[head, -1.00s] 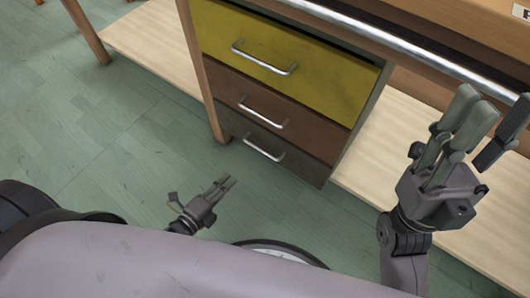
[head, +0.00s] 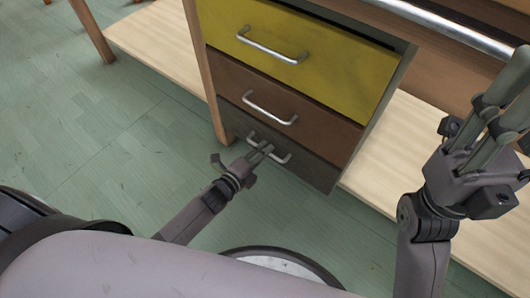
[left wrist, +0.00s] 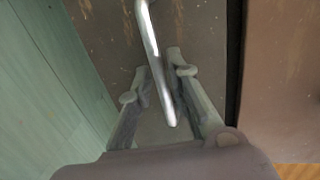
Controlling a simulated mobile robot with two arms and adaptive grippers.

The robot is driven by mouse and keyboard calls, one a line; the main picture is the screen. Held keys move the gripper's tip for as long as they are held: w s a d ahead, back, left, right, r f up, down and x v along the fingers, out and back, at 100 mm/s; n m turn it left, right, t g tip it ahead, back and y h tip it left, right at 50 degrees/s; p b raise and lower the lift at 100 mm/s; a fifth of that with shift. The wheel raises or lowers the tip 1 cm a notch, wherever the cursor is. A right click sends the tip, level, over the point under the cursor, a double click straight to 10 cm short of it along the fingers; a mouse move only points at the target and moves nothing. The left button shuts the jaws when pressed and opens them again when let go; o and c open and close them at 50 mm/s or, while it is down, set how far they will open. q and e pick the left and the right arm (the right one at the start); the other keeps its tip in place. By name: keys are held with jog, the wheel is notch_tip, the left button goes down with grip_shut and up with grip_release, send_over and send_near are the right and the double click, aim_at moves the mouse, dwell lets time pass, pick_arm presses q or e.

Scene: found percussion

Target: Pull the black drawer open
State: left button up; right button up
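The black drawer (head: 315,172) is the lowest, darkest one in the cabinet and is closed. Its metal bar handle (head: 284,158) is partly covered by my left gripper (head: 264,151), which reaches it from the front. In the left wrist view, the handle (left wrist: 152,40) runs between the two fingers of my left gripper (left wrist: 161,62) in front of the dark drawer face (left wrist: 105,25). The fingers are apart, with a visible gap on either side of the bar. My right gripper (head: 513,85) is raised at the right, its fingers spread and empty.
Above it are a brown drawer (head: 235,85) and a yellow drawer (head: 330,75), both closed with metal handles. A pale wooden shelf (head: 385,150) extends right of the cabinet. The green floor (head: 90,130) at the left is clear.

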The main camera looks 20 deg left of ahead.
pick_arm(q)
jog(key=shift+w+d, duration=0.2)
jog(key=shift+w, duration=0.25)
grip_shut()
dwell(0.5)
